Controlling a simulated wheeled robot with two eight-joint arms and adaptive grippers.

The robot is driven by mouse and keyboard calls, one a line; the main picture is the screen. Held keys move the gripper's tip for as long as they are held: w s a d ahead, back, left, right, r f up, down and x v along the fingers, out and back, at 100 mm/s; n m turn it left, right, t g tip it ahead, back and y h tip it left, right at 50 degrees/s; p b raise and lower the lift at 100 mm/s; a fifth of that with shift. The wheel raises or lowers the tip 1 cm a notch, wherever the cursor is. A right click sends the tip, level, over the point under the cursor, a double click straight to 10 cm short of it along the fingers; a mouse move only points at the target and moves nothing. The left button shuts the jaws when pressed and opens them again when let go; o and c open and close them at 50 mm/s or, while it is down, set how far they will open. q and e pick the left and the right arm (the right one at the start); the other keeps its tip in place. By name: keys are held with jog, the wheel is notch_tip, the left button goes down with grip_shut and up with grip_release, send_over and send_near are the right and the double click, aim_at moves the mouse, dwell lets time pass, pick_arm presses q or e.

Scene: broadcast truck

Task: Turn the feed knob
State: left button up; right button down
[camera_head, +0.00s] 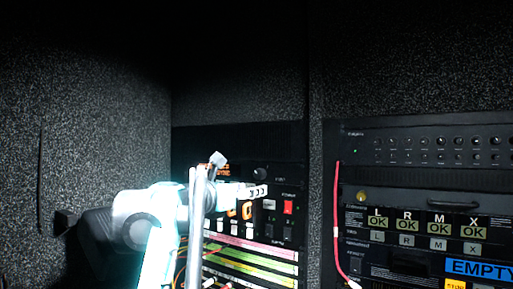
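A dark round knob (260,174) sits on the black rack panel (280,160) near the middle; its small label is too small to read, so I cannot confirm it is the feed knob. My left gripper (262,190) points right, just below and in front of this knob in the picture. I cannot tell whether it touches the panel or how far apart its fingers are. My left arm hides part of the panel, including some of the orange display. My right gripper is not in view.
A red switch (288,207) is right of my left gripper. Pink, yellow and green strips (250,254) lie below. The right rack has rows of small knobs (425,142), a yellow round knob (361,196), OK displays (408,221) and a hanging red cable (336,220).

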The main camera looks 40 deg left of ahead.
aim_at(258, 175)
pick_arm(q)
jog(key=shift+n+y, duration=0.4)
jog(key=shift+n, duration=0.4)
jog(key=w+a+r, duration=0.1)
jog(key=w, duration=0.1)
jog(key=w+a+r+p, duration=0.1)
jog(key=w, duration=0.1)
jog(key=w+a+r+p, duration=0.1)
jog(key=w, duration=0.2)
jog(key=shift+d, duration=0.1)
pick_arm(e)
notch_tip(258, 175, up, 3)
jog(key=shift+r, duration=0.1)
pick_arm(q)
grip_shut()
